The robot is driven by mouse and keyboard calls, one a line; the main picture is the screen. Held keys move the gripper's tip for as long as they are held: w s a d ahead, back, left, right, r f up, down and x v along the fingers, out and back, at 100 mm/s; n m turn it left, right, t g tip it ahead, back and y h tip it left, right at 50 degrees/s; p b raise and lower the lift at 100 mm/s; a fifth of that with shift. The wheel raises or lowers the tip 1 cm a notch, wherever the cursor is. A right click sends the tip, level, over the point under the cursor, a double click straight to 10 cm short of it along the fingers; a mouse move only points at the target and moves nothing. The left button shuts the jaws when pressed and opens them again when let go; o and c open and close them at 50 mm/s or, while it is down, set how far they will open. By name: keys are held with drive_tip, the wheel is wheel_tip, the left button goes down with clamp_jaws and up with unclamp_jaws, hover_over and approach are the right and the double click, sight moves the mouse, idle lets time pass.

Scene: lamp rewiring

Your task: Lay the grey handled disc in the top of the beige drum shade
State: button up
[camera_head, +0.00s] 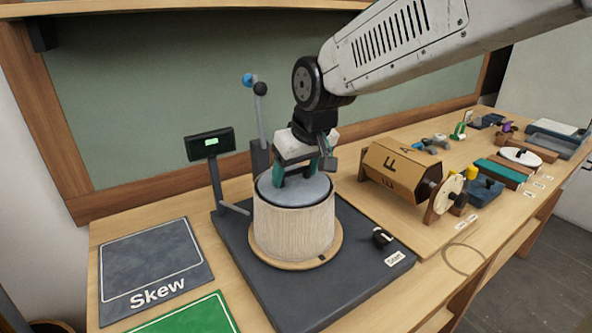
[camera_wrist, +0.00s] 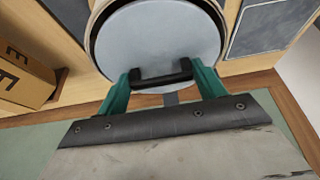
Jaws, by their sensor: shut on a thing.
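The grey disc (camera_head: 289,190) lies at the top opening of the beige drum shade (camera_head: 293,231), roughly level with its rim. In the wrist view the disc (camera_wrist: 160,40) sits inside the shade's round rim (camera_wrist: 93,33), with a dark gap showing along its left side. My gripper (camera_wrist: 162,82) is shut on the disc's black handle, its green fingers at either end. In the head view my gripper (camera_head: 297,175) stands above the disc from behind. Whether the disc's weight rests on the shade cannot be told. The shade stands upright on a round wooden base (camera_head: 270,262).
A dark platform (camera_head: 300,288) carries the shade, a black knob (camera_head: 382,237) and a post with a lever (camera_head: 260,120). A small display (camera_head: 210,144) stands behind left. A mat marked Skew (camera_head: 150,262) lies left. A lettered wooden drum (camera_head: 395,172) stands right.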

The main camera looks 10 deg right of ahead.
drive_tip(key=shift+f, duration=0.2)
drive_tip(key=o, duration=1.4)
drive_tip(key=shift+r, duration=0.15)
drive_tip(key=shift+r, duration=3.85)
